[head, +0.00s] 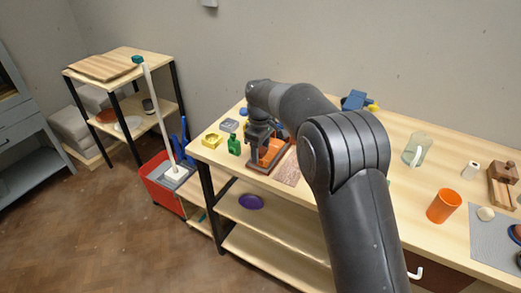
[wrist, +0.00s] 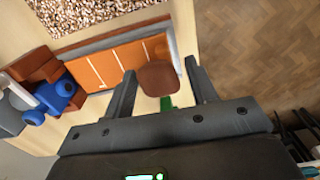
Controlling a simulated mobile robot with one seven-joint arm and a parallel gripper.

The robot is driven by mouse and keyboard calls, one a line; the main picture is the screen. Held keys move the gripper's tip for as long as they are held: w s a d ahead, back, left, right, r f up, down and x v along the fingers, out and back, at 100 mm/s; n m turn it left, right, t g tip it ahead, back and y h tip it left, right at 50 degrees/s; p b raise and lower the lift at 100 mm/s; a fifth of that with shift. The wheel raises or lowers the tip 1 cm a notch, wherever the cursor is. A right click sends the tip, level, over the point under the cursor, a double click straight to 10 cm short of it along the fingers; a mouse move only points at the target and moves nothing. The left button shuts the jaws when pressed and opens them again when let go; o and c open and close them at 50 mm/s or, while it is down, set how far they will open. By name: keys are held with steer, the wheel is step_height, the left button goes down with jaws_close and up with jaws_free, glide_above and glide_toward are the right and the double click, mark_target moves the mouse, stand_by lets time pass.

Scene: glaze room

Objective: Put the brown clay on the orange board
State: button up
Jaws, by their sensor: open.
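The brown clay (wrist: 158,79) is a rounded, dull brown lump between my gripper's spread fingers in the wrist view. It overlaps the near end of the orange board (wrist: 108,68); I cannot tell how it rests there. The orange board has thin lines across it and a brown and grey edge. It also shows in the head view (head: 271,150), partly behind my gripper (head: 258,159). My gripper (wrist: 161,67) is open, with a gap between each finger and the clay. The clay cannot be made out in the head view.
A green bottle (head: 234,145), yellow block (head: 212,140) and grey-blue block (head: 229,125) stand left of the board. A speckled slab (head: 288,171) lies right of it. An orange cup (head: 444,206) and glass jug (head: 416,149) stand farther right. The middle tabletop is partly hidden by my arm.

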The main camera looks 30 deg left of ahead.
mark_target(260, 149)
step_height(260, 149, up, 11)
steer(key=s+d+r+m+t, duration=0.1)
steer(key=d+r+m, duration=0.25)
steer(key=d, duration=0.65)
steer(key=s+d+r+m+t+y, duration=0.1)
steer(key=d+r+m, duration=0.1)
steer(key=d+r, duration=0.5)
steer(key=s+d+r+m, duration=0.2)
steer(key=d+m, duration=0.1)
steer(key=d, duration=0.9)
steer(key=s+d+f+m+t, duration=0.1)
steer(key=s+d+f+m, duration=0.2)
steer(key=s+d, duration=0.7)
steer(key=s+d+f+m+t+h, duration=0.1)
steer(key=s+d+f+m, duration=0.3)
steer(key=s+d, duration=0.6)
steer(key=shift+s+d+f+m+t, duration=0.3)
steer(key=shift+d+m+t, duration=0.2)
steer(key=shift+m+t, duration=0.55)
